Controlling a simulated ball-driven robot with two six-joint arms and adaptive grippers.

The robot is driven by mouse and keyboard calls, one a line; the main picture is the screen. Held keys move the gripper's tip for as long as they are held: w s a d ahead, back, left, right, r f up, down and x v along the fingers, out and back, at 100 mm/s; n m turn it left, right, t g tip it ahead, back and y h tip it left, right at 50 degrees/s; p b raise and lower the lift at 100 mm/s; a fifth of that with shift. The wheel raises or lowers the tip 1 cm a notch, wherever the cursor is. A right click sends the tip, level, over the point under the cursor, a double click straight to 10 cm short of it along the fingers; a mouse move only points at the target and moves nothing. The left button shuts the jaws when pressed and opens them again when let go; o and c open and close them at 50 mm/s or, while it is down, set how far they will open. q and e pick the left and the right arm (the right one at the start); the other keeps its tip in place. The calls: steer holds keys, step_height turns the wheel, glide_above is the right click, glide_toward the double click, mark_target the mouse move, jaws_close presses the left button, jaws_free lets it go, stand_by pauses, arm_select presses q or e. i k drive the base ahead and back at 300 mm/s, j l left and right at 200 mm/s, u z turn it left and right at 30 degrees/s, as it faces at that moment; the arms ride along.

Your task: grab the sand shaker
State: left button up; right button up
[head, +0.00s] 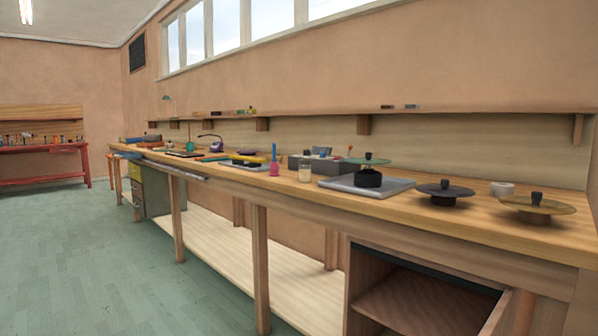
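A small clear jar with pale, sand-like contents (305,174) stands upright near the front edge of the long wooden workbench (470,224); it looks like the sand shaker. A pink bell-shaped object with a blue upright handle (274,168) stands just left of it. A grey slab (335,184) lies just right of it. Neither of my grippers is in view, and nothing touches the jar.
On the slab is a black base (368,178) with a green disc. Farther right are a dark disc (444,190), a brass disc (537,205) and a white cup (502,188). A grey box (300,163) stands behind the jar. Green floor (120,260) is clear at left.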

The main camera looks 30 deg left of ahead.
mark_target(304, 164)
steer(key=j+u, duration=0.1)
steer(key=j, duration=0.4)
steer(key=i+j+u, duration=0.1)
steer(key=j, duration=0.4)
steer(key=i+j+u, duration=0.15)
steer(key=j, duration=0.35)
steer(key=j+u, duration=0.1)
steer(key=j, duration=0.35)
steer(key=i+j+u, duration=0.25)
steer(key=i, duration=0.25)
steer(key=i+u, duration=0.25)
steer(key=i, duration=0.25)
